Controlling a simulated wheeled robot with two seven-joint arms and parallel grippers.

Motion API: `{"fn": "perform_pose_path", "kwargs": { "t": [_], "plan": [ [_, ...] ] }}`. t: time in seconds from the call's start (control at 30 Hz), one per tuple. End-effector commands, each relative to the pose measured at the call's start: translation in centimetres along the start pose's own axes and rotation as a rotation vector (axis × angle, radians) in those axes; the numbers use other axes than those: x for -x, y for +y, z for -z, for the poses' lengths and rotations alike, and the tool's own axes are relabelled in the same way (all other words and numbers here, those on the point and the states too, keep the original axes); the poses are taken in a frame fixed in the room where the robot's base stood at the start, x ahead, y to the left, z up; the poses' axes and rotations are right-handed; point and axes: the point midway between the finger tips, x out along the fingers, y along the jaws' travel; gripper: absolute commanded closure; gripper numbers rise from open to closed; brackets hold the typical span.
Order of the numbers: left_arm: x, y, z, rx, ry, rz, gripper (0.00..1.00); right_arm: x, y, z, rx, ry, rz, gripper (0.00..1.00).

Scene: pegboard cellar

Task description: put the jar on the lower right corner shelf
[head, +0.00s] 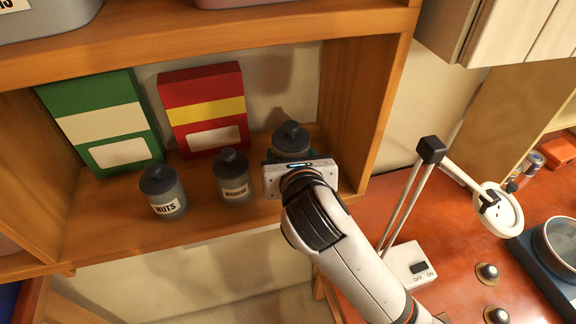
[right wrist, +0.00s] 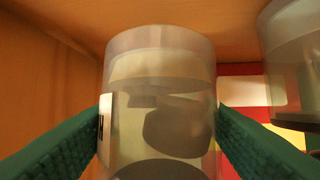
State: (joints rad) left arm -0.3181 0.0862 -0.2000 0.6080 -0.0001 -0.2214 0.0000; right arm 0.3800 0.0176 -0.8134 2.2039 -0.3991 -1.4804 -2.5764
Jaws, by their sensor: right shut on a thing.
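A grey see-through jar with a dark lid (head: 291,138) stands upright at the right end of the shelf (head: 110,232), close to its right side wall. My right gripper (head: 289,157) reaches in from the front and is shut on this jar. In the right wrist view the jar (right wrist: 160,100) sits between the two green finger pads (right wrist: 160,125), with a pale label at its left edge. In the head view my gripper hides the jar's lower part, so I cannot tell whether its base touches the board. My left gripper is not in view.
Two similar jars, one labelled NUTS (head: 164,193) and another (head: 232,178), stand left of my gripper. A green box (head: 103,122) and a red box (head: 205,108) stand behind. A lamp (head: 408,262) and a blue scale-like item (head: 556,262) are on the red worktop (head: 450,225).

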Motion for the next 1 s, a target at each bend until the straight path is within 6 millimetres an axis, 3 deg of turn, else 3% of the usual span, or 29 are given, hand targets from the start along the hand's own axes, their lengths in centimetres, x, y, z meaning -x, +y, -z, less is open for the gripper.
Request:
{"fn": "perform_pose_path", "kwargs": {
  "t": [0.2,0.33,0.63,0.67,0.8,1.0],
  "plan": [
    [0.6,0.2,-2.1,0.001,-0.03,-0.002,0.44,-1.0,0.0,-2.6,0.001,0.001,-0.001,0.94],
    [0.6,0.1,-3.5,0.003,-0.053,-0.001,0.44,-1.2,0.0,-3.1,-0.001,0.005,0.001,0.94],
    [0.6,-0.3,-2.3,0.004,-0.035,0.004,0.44,-1.3,0.0,-3.2,0.0,0.005,0.0,0.94],
    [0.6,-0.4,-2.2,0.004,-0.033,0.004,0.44,-1.4,0.0,-3.5,0.001,-0.001,-0.001,0.37],
    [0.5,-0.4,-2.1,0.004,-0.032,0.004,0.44,-1.4,0.0,-3.5,0.001,-0.001,0.0,0.19],
    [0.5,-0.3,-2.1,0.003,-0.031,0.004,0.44,-1.4,0.0,-3.4,0.001,-0.001,0.0,0.19]
  ]
}}
